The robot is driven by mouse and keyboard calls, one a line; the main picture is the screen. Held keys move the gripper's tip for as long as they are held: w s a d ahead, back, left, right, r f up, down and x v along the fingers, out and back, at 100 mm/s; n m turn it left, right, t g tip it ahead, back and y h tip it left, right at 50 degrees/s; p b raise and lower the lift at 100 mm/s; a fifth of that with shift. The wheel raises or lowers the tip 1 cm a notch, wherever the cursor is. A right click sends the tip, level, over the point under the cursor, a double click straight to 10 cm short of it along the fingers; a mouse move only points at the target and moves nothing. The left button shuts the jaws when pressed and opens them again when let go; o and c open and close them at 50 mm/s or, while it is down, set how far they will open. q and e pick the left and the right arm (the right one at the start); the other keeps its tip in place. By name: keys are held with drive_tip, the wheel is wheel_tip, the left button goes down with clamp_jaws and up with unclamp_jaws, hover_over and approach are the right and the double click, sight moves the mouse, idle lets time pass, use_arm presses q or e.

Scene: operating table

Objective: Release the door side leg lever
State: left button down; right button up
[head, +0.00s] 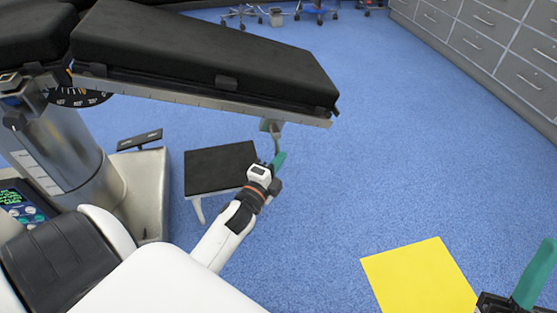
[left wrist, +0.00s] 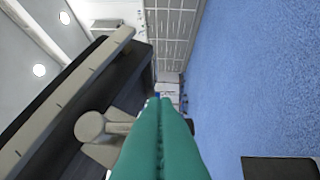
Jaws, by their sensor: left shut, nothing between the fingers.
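The operating table's black padded leg section (head: 205,58) slopes down to the right across the upper left of the head view. A pale lever (head: 271,126) hangs below its metal side rail near the far end. In the left wrist view, a beige lever with a round knob (left wrist: 91,127) is left of the fingers. My left gripper (head: 279,159) is just below the lever in the head view. Its green fingers (left wrist: 160,105) are shut with nothing between them. I cannot tell whether they touch the lever. My right gripper (head: 536,275) shows only partly at the lower right edge.
A small black-topped step stool (head: 220,166) stands on the floor behind my left forearm. The table's column (head: 55,150) and base are at the left. A yellow sheet (head: 418,276) lies on the blue floor. Grey drawers (head: 485,45) line the upper right; the floor between is clear.

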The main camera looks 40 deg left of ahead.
use_arm(q)
drive_tip(key=p, duration=0.2)
drive_tip(key=a+m+p, duration=0.1)
drive_tip(key=shift+s+a+r+g+p, duration=0.15)
drive_tip(key=shift+s+a+g+p, duration=0.1)
drive_tip(key=shift+g+p, duration=0.15)
use_arm(e)
drive_tip(key=w+f+g+h, duration=0.4)
drive_tip(key=w+f+g, duration=0.2)
drive_tip(key=f+g, duration=0.3)
wheel_tip(320, 180, down, 3)
drive_tip(key=shift+d+r+g, duration=0.1)
drive_tip(key=shift+d+g, duration=0.15)
drive_tip(key=shift+g, duration=0.15)
